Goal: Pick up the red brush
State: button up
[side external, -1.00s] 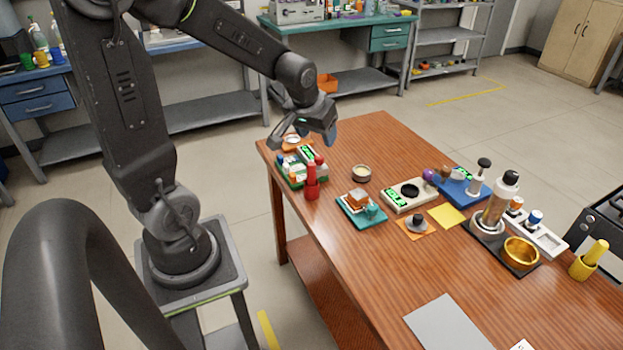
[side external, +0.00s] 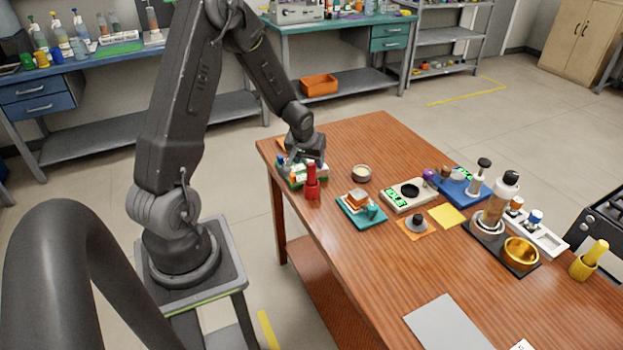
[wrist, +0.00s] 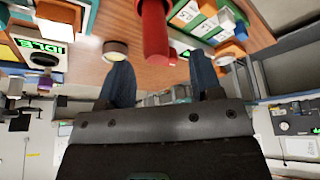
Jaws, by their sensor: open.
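The red brush (side external: 311,172) stands upright in a red holder (side external: 312,191) near the left edge of the wooden table. In the wrist view the brush (wrist: 155,32) is a red cylinder just beyond the gap between my blue fingertips. My gripper (side external: 298,160) is low over the table's left end, just left of and behind the brush in the side view. In the wrist view my gripper (wrist: 160,78) has its fingers apart with nothing between them. The fingers are small and partly hidden in the side view, so the exact gap to the brush is unclear.
A green-and-white rack (side external: 292,180) with small items sits right under my gripper, beside the brush. A small round jar (side external: 362,173) and a teal tray (side external: 362,211) stand to the right.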

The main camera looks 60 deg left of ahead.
aim_at(311, 165)
jog(key=shift+x, duration=2.7)
jog(key=shift+d, duration=0.2)
jog(key=c, duration=1)
